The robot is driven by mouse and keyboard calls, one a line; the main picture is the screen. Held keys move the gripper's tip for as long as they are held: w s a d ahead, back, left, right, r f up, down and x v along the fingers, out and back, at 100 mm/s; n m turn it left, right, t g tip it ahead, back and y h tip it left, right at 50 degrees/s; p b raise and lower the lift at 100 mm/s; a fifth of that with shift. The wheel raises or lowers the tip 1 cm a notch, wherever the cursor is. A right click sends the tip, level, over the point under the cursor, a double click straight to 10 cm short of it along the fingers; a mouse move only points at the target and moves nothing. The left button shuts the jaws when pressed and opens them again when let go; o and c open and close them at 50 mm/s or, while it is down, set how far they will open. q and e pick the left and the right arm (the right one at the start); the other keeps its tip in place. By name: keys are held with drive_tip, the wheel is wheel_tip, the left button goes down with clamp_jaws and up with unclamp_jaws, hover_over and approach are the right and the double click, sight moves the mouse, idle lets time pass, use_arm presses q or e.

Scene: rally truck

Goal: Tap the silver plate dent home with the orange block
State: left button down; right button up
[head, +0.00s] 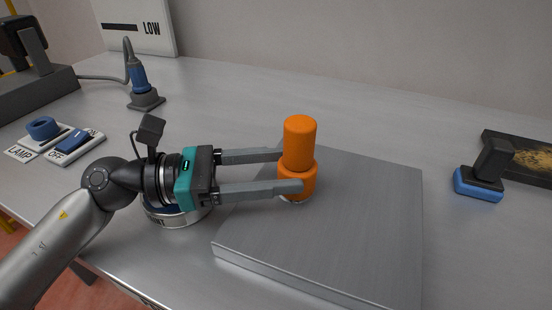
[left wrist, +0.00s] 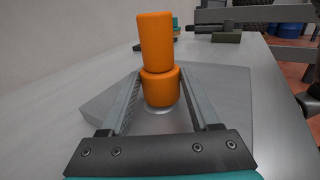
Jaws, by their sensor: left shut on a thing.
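The orange block (head: 299,145) is a stepped cylinder, narrower on top and wider below. It stands upright over the silver plate (head: 360,220), close to its far left part. My left gripper (head: 297,171) is shut on the block's wider lower part. The left wrist view also shows the orange block (left wrist: 158,60) between the two fingers. A pale round patch shows right under the block on the silver plate (left wrist: 215,85); the block hides most of it, and I cannot tell whether they touch. My right gripper is not in view.
A round tin (head: 180,212) stands under my left wrist. Lamp switches (head: 70,143) and a blue-handled tool (head: 138,78) are at left. A blue-soled block (head: 482,180) and a dark tray (head: 530,170) are at right. The back middle of the table is clear.

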use_arm(q)
drive_tip(key=shift+d+f, duration=0.1)
drive_tip(key=shift+f, duration=0.25)
drive_tip(key=r+p, duration=0.1)
drive_tip(key=r, duration=0.1)
drive_tip(key=r+p, duration=0.2)
drive_tip(key=w+r+p, duration=0.1)
drive_tip(key=r, duration=0.1)
drive_tip(key=shift+a, duration=0.2)
drive_tip(key=shift+f, duration=0.1)
